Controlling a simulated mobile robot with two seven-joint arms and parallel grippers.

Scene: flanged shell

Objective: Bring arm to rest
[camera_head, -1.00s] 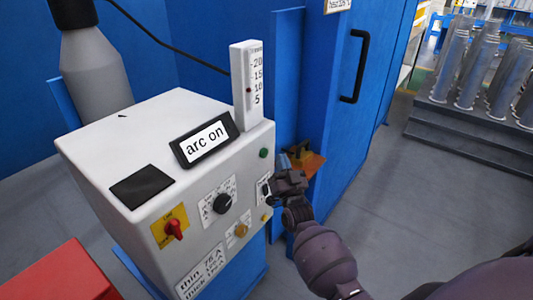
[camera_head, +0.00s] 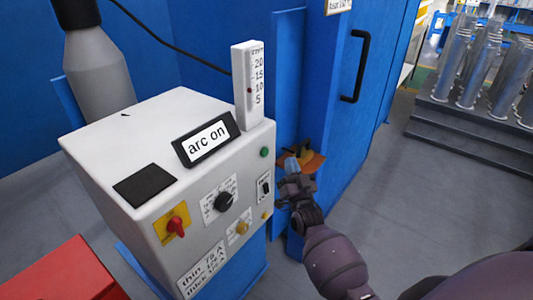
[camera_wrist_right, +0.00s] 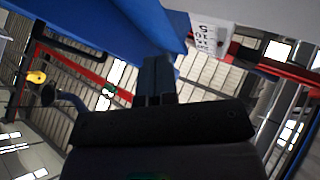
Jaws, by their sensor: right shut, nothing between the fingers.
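My right gripper (camera_head: 290,168) is shut and empty. It is in front of the right side of the white control box (camera_head: 110,125), a little to the right of the rocker switch (camera_head: 264,187) and apart from it. In the right wrist view its closed fingers (camera_wrist_right: 156,80) point upward in the picture. The display (camera_head: 206,138) on the box reads "arc on". The red switch (camera_head: 176,226), black knob (camera_head: 223,201) and yellow knob (camera_head: 242,227) are on the front panel. My left gripper is not in view.
A blue cabinet (camera_head: 345,130) with a black handle (camera_head: 355,66) stands behind the gripper. An orange and dark item (camera_head: 312,158) sits close behind the fingers. A flow gauge (camera_head: 248,85) rises from the box. A red box (camera_head: 70,275) is at lower left. Grey floor (camera_head: 430,200) is clear at right.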

